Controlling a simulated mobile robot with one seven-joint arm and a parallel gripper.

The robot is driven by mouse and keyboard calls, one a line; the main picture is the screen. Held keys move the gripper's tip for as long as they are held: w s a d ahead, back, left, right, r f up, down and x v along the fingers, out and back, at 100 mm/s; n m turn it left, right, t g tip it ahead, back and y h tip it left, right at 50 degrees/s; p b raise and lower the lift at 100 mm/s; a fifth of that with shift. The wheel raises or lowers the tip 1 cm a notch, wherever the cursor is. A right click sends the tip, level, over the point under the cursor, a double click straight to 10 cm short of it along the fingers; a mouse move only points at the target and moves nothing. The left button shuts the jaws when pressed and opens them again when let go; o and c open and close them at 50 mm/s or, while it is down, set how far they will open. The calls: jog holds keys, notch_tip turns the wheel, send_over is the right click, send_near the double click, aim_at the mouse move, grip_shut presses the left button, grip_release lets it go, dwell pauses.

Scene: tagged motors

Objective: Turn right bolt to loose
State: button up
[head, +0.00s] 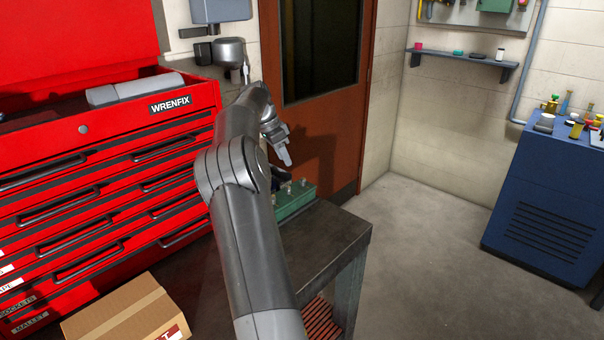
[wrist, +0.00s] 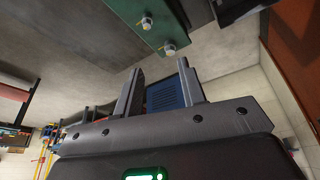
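A green block (head: 295,203) sits on the dark workbench, partly hidden behind my arm in the head view. Small light bolts stand on its top, one of them near its right end (head: 303,182). In the wrist view the green block (wrist: 135,12) is at the top, with one bolt (wrist: 146,22) near its middle and another bolt (wrist: 169,48) near its edge. I cannot tell for sure which is the right bolt. My gripper (wrist: 160,65) has its fingers apart with nothing between them. In the head view my gripper (head: 285,156) is above the block, apart from the bolts.
The workbench (head: 335,228) has a bare top at the front right. A red tool chest (head: 110,170) stands left and a cardboard box (head: 125,312) lies on the floor. A brown door (head: 330,135) is behind. A blue cabinet (head: 550,200) is far right; floor between is clear.

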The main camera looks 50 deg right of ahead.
aim_at(302, 179)
jog(key=d+f, duration=0.2)
jog(key=f, duration=0.1)
jog(key=s+d+f+m, duration=0.1)
jog(key=d+f, duration=0.1)
jog(key=f, duration=0.1)
jog(key=d+f+m, duration=0.1)
jog(key=d+f, duration=0.1)
jog(key=f, duration=0.1)
jog(key=shift+s, duration=0.2)
grip_shut()
dwell(0.4)
